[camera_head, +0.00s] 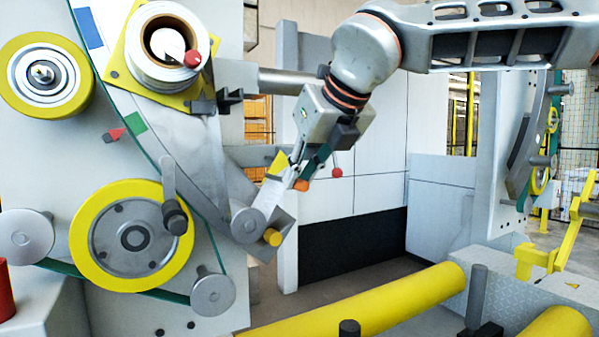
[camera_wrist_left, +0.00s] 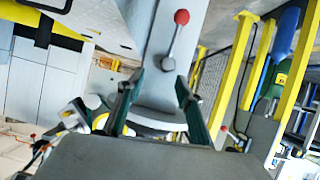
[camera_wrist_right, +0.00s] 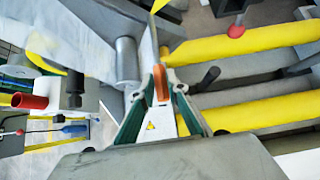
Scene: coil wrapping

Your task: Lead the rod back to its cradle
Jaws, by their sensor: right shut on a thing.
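My right gripper (camera_head: 301,176) is shut on a slim piece with an orange part, which I take for the rod. In the right wrist view the orange part (camera_wrist_right: 160,83) is between the fingertips, and a thin pale length (camera_wrist_right: 149,48) with a yellow end reaches away from them. In the head view the gripper is beside a grey bracket (camera_head: 272,222) on the machine's right side. I cannot tell if the piece touches it. No cradle is clearly identifiable. My left gripper (camera_wrist_left: 158,92) is open and empty in the left wrist view; a red-knobbed lever (camera_wrist_left: 170,45) stands beyond it.
The machine panel at left carries a white coil (camera_head: 142,50), yellow-rimmed wheels (camera_head: 88,235) and grey rollers. Long yellow rollers (camera_head: 365,305) lie low in front. A red-knobbed lever (camera_head: 336,172) is close right of my right gripper. White panels (camera_head: 375,180) stand behind.

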